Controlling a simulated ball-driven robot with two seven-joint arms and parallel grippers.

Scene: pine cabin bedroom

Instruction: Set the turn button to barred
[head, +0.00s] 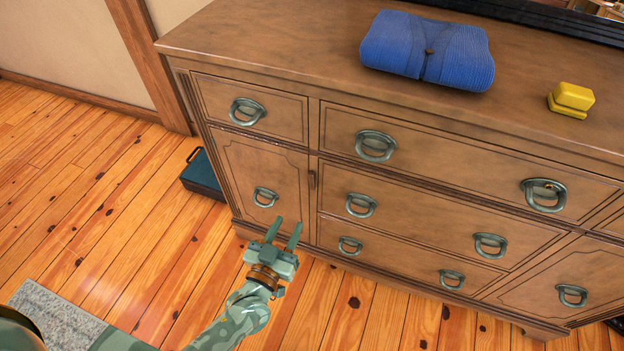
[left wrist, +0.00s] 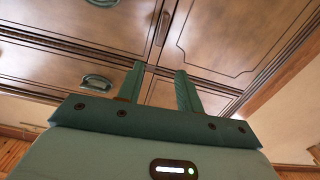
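The turn button (head: 312,180) is a small dark brown piece on the dresser front, on the narrow post between the left cabinet door (head: 247,170) and the middle drawers. It looks upright, running along the post. It also shows in the left wrist view (left wrist: 163,28), beyond the fingers. The door looks closed and has a ring handle (head: 265,197). My left gripper (head: 284,230) is open and empty, below and in front of the button and apart from it. Its two fingers (left wrist: 160,70) are spread in the left wrist view. My right gripper is not in view.
A folded blue knit garment (head: 425,50) and a yellow block-like object (head: 571,99) lie on the dresser top. Drawers with protruding ring pulls (head: 361,205) flank the post. A dark case (head: 203,175) stands on the floor at the dresser's left. A grey rug (head: 55,318) lies lower left.

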